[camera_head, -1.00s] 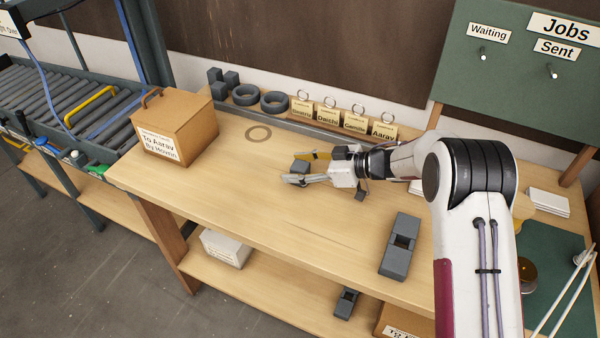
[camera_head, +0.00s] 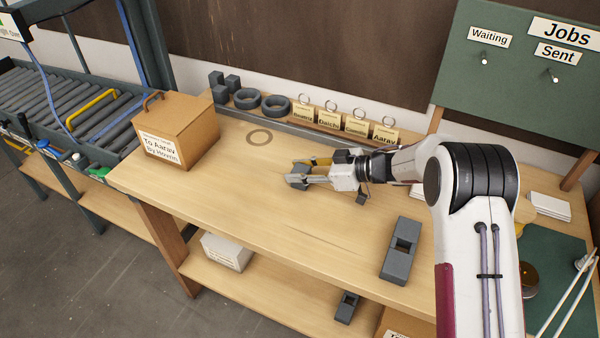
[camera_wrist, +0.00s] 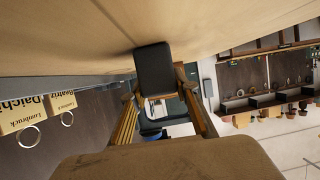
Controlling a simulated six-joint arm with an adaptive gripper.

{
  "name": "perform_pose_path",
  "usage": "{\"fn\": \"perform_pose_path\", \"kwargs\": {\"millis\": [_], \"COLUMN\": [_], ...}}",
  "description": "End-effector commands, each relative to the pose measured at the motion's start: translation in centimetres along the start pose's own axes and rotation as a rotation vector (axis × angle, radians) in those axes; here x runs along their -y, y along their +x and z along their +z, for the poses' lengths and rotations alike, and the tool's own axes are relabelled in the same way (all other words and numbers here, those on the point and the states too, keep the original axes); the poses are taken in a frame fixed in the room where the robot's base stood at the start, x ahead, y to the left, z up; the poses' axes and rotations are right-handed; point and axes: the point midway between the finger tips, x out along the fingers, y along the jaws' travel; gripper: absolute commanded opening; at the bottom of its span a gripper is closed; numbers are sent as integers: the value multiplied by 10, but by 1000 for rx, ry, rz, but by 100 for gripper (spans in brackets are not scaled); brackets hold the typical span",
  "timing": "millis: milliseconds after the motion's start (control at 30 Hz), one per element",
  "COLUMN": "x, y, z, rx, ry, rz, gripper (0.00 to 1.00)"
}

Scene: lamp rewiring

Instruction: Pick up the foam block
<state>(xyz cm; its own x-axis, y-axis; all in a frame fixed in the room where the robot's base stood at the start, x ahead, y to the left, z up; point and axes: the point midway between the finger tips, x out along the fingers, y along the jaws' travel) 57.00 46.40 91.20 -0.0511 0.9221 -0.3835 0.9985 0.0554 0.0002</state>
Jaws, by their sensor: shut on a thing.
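The foam block is a small dark grey block (camera_head: 297,181) on the wooden workbench (camera_head: 230,200), left of the middle of the head view. My gripper (camera_head: 302,175) reaches in from the right, low over the bench, and is shut on the block. In the wrist view the dark block (camera_wrist: 154,70) sits between the two fingertips, close to the bench surface. I cannot tell whether it touches the bench. The fingers partly hide it in the head view.
A cardboard box (camera_head: 183,128) stands at the bench's left end. Grey cubes (camera_head: 232,83), grey rings (camera_head: 275,105) and name tags (camera_head: 328,118) line the back. A notched grey block (camera_head: 401,250) lies front right. The front-left bench is clear.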

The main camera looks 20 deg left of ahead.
Motion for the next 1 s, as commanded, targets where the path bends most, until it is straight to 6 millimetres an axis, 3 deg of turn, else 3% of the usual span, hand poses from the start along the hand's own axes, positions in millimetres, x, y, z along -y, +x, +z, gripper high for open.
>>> {"fn": "perform_pose_path", "kwargs": {"millis": [267, 700, 1000], "x": [0, 0, 0], "y": [-8, -31, -38], "z": [-18, -75, -92], "rx": [-1, -1, -1], "ry": [-3, -3, -1], "rz": [0, 1, 0], "gripper": [22, 22, 22]}}
